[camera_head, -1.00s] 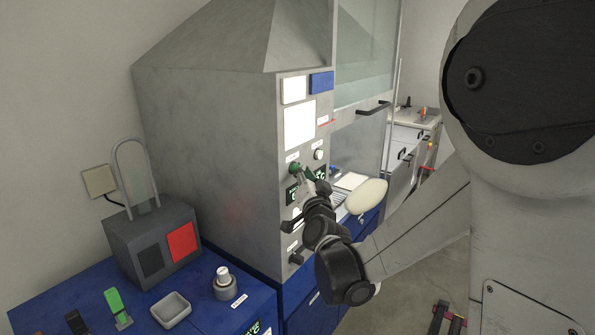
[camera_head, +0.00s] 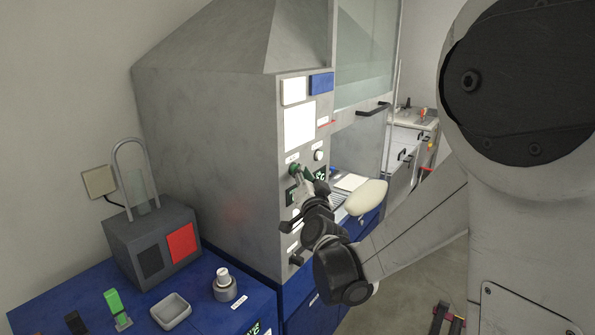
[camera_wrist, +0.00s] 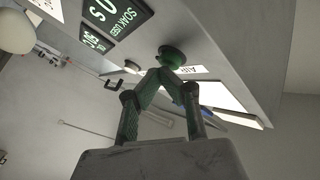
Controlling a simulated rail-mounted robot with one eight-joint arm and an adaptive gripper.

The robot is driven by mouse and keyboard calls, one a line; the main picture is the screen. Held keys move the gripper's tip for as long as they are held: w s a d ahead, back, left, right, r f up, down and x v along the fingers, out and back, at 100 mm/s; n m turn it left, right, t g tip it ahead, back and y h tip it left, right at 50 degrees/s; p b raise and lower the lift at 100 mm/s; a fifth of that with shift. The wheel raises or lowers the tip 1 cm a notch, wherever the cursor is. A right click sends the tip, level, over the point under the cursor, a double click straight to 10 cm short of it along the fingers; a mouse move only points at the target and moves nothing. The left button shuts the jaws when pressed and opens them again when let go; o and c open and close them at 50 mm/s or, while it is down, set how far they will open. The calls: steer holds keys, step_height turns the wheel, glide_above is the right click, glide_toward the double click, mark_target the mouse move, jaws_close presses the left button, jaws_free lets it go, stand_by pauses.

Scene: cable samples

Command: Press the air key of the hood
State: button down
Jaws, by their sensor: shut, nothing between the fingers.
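The hood (camera_head: 215,130) is a tall grey cabinet with a front control panel. The air key is a round green button (camera_head: 295,168) on that panel, below a small white label. In the wrist view the green key (camera_wrist: 172,56) stands out from the panel beside a label reading AIR (camera_wrist: 191,69). My gripper (camera_head: 305,176) is just in front of the panel, at the key. In the wrist view my gripper's (camera_wrist: 163,76) greenish fingertips are together, empty and very close to the key. I cannot tell whether they touch it or whether it is pushed in.
A white round button (camera_head: 318,155) is right of the key. Dark displays with green text (camera_wrist: 118,14) and dark knobs (camera_head: 296,260) lie nearby on the panel. A blue bench (camera_head: 70,290) at left carries a grey device (camera_head: 150,250) and a dish (camera_head: 171,310).

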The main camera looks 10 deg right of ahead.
steer(key=shift+w, duration=0.1)
stand_by(0.5)
steer(key=shift+w+a, duration=0.2)
steer(key=shift+a, duration=0.05)
steer(key=shift+s+d+b, duration=0.2)
steer(key=shift+s+b, duration=0.05)
steer(key=shift+b, duration=0.2)
stand_by(0.4)
steer(key=s+d, duration=0.4)
steer(key=shift+s, duration=0.2)
stand_by(0.4)
steer(key=s+a+f+n+g+b, duration=0.1)
steer(key=s+f+n+g+b, duration=0.2)
steer(key=s, duration=1.3)
steer(key=s+f+n+g+y+b, duration=0.1)
steer(key=s+f+n+g+b, duration=0.2)
steer(key=s+f+g, duration=0.6)
steer(key=s+f+n, duration=0.2)
steer(key=s+f, duration=0.1)
steer(key=s, duration=0.4)
steer(key=shift+s+a+f+g, duration=0.2)
steer(key=shift+s+a+g, duration=0.05)
steer(key=shift+a+g, duration=0.1)
